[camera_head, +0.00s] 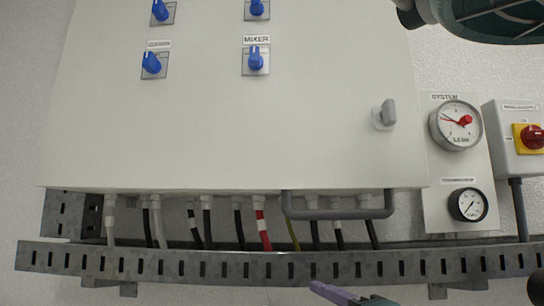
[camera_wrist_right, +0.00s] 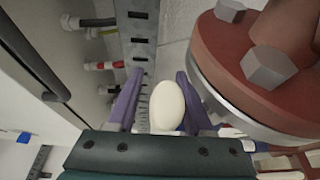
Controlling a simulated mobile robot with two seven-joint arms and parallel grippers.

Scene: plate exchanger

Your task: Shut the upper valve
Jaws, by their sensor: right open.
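My right gripper (camera_wrist_right: 159,74) is open, with its two purple fingers apart in the right wrist view. A cream oval knob-like end (camera_wrist_right: 167,106) shows between the fingers, close to the palm and nearer the right finger. I cannot tell whether it touches a finger, or whether it belongs to the upper valve. The rest of it is hidden. In the head view only a purple finger and a bit of teal body of a gripper (camera_head: 332,292) show at the bottom edge. No valve is clearly visible there. My left gripper cannot be made out.
A red-brown bolted flange (camera_wrist_right: 232,62) stands close on the right in the wrist view. A white cabinet (camera_head: 220,130) with blue knobs fills the head view, above a slotted metal rail (camera_head: 200,262) and cables. Two gauges (camera_head: 456,125) and a red switch (camera_head: 532,137) are at right.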

